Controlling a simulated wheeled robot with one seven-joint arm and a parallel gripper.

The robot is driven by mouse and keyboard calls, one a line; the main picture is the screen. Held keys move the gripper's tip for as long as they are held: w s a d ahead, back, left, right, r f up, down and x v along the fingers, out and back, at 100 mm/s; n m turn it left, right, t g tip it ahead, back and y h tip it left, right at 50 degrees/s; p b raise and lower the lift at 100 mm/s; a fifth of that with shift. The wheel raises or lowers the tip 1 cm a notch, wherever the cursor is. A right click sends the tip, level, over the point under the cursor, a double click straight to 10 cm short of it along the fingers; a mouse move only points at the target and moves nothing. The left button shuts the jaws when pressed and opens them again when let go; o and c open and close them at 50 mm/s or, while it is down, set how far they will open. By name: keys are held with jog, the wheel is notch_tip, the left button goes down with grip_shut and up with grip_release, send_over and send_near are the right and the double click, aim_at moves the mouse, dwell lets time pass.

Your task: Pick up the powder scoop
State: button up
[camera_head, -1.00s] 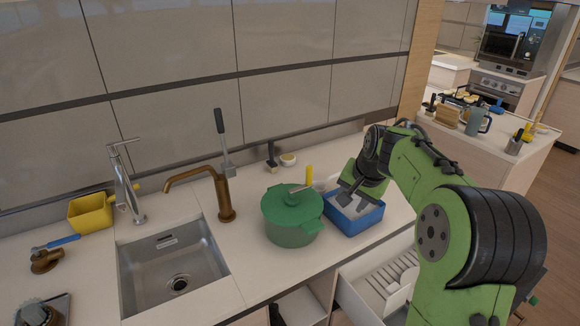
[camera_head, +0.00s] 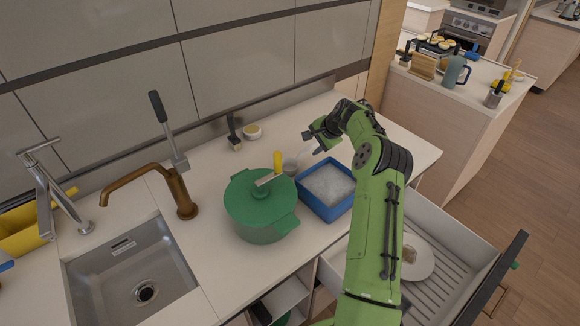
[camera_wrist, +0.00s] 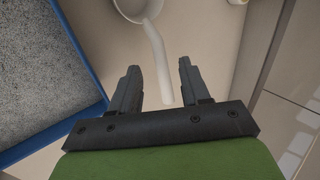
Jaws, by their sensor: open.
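The powder scoop is white, with a round bowl and a long handle. It lies on the counter beside the blue tub; its bowl (camera_head: 290,166) shows in the head view. In the wrist view the scoop handle (camera_wrist: 156,50) runs down between my fingers, and the bowl is cut off by the top edge. My gripper (camera_head: 314,140) is over the handle end, and its fingers are open on either side of the handle in the wrist view (camera_wrist: 158,68). I cannot tell the height gap between fingers and handle.
A blue tub (camera_head: 322,212) of pale powder stands right of a green lidded pot (camera_head: 262,212). A brush (camera_head: 234,138) and small round dish (camera_head: 252,131) stand near the wall. A drawer (camera_head: 455,245) is open below the counter. The counter's right end is clear.

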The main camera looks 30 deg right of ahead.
aim_at(306, 150)
jog(key=x, duration=0.6)
jog(key=shift+w+a+f, duration=0.1)
jog(key=shift+f, duration=0.1)
jog(key=shift+r, duration=0.1)
grip_shut()
